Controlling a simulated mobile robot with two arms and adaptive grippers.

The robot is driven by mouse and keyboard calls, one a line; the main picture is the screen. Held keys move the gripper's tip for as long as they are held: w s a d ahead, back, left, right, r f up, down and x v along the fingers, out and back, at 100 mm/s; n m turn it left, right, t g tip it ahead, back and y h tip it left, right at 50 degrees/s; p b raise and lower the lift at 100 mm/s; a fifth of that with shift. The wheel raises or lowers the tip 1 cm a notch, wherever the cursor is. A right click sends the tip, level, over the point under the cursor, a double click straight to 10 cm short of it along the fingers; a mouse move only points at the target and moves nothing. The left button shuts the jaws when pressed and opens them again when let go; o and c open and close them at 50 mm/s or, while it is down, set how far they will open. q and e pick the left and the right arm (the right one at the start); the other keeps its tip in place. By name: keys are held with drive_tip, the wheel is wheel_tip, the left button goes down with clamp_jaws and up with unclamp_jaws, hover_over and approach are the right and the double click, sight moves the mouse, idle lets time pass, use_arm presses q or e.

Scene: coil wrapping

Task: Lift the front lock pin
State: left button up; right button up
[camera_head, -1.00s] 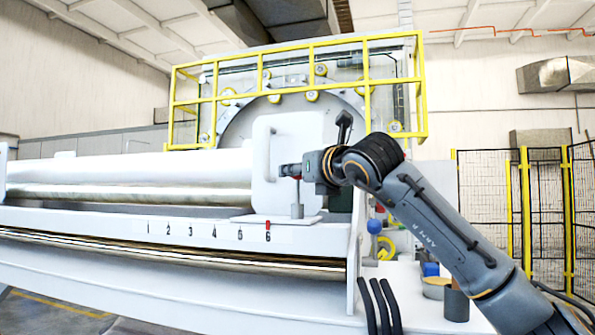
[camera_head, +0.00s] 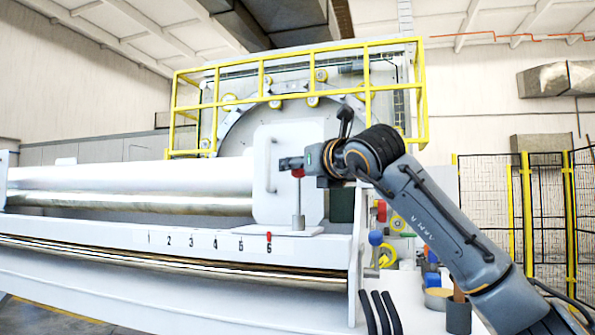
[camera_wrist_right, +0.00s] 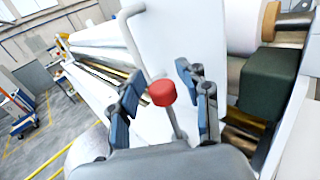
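The front lock pin is a thin grey rod with a red knob (camera_head: 298,173), standing upright in a grey sleeve (camera_head: 298,222) on a small white base plate. My right gripper (camera_head: 288,163) is at the top of the pin, just above and beside the knob in the head view. In the right wrist view, the knob (camera_wrist_right: 162,93) sits between the two spread fingers of my right gripper (camera_wrist_right: 160,77), with small gaps seeming to show on both sides. The fingers look open. My left gripper is in neither view.
A white panel with a handle (camera_head: 271,165) stands close behind the pin. The long white roller (camera_head: 130,175) runs left of it. A dark green block (camera_wrist_right: 268,83) is to the right in the wrist view. Yellow railing (camera_head: 300,47) stands above.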

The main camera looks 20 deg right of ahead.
drive_tip(key=shift+f, duration=0.1)
drive_tip(key=shift+s+d, duration=0.1)
drive_tip(key=shift+s, duration=0.15)
drive_tip(key=s+d, duration=0.2)
drive_tip(key=s, duration=0.9)
drive_tip(key=shift+s, duration=0.3)
